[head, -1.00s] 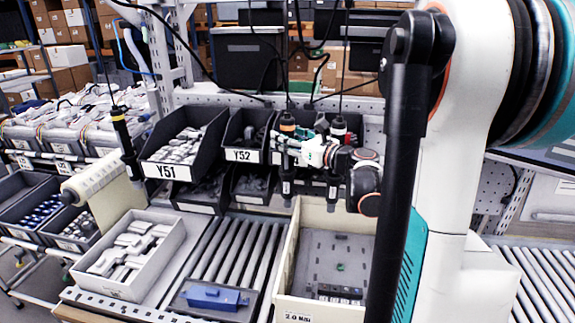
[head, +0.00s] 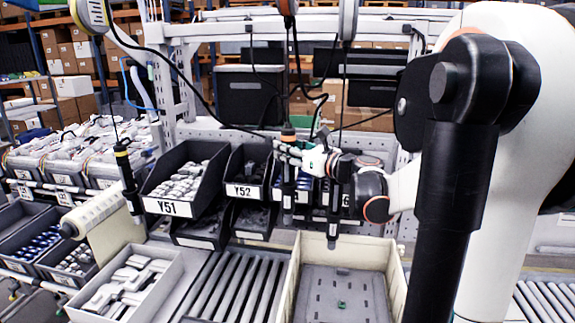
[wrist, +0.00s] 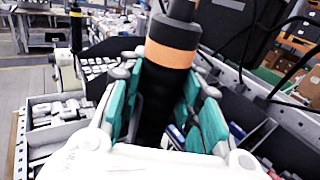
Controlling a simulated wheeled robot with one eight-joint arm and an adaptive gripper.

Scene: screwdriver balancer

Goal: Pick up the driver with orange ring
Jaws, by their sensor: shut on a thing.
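The driver with the orange ring (head: 288,134) hangs upright over the bench, in front of the dark bins. It is black with an orange band near its top. The orange ring (wrist: 172,52) shows large in the wrist view. My gripper (head: 289,155) is around the black body just below the ring, with a green-padded finger on each side, shut on it. In the wrist view the driver's lower part is hidden between the fingers and my wrist.
A second black driver (head: 334,205) hangs just right of my gripper. A yellow-ringed driver (head: 125,165) hangs at left. Bins labelled Y51 (head: 168,207) and Y52 (head: 241,190) stand behind. A cream box (head: 290,285) sits below on the rollers. Cables hang overhead.

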